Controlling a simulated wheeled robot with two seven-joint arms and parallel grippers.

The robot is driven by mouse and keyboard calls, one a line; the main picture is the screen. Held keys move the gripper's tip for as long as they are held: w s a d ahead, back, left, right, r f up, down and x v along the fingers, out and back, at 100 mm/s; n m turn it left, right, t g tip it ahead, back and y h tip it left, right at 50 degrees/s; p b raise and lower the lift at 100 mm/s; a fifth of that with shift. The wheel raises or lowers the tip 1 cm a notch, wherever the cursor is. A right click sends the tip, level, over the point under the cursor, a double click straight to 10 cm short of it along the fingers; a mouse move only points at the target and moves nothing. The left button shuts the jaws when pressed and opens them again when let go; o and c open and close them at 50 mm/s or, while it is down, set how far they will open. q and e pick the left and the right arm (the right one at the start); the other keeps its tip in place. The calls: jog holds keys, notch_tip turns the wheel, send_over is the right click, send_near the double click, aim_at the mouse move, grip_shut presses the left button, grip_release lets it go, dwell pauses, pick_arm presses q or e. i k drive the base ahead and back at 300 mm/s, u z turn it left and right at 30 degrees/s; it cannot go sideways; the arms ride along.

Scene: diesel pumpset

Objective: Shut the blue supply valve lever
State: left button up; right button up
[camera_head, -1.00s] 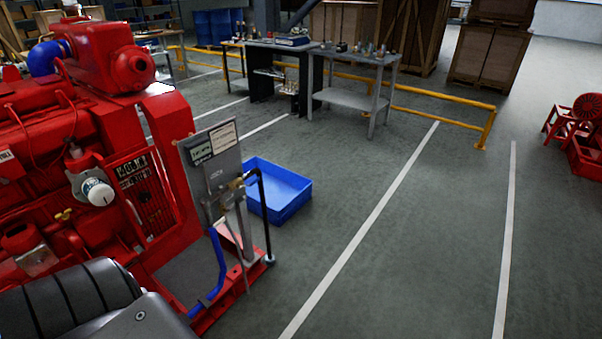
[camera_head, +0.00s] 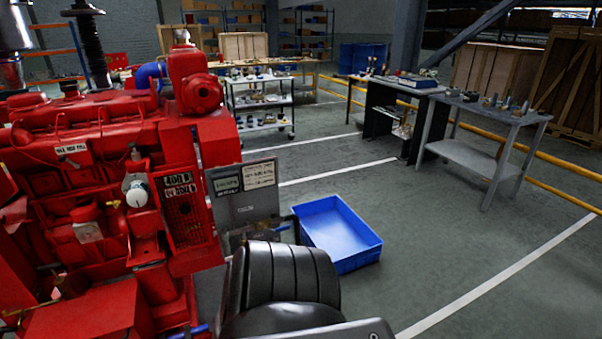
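The red diesel pumpset (camera_head: 110,160) fills the left side of the head view. A grey panel (camera_head: 240,206) with label plates stands at its right end. A short bit of blue pipe (camera_head: 190,331) shows at the bottom edge, left of that arm part. Neither gripper is in view, so their states do not show.
A blue bin (camera_head: 350,266) lies on the floor right of the panel. A grey worktable (camera_head: 468,150) and a dark bench stand at the back right, near a yellow rail (camera_head: 565,190). A wheeled shelf cart (camera_head: 262,125) stands behind. Open floor lies at the lower right.

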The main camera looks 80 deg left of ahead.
aim_at(281, 228)
jog(key=u, duration=0.45)
jog(key=i, duration=0.8)
jog(key=u, duration=1.35)
jog(key=i, duration=0.5)
jog(key=u, duration=0.45)
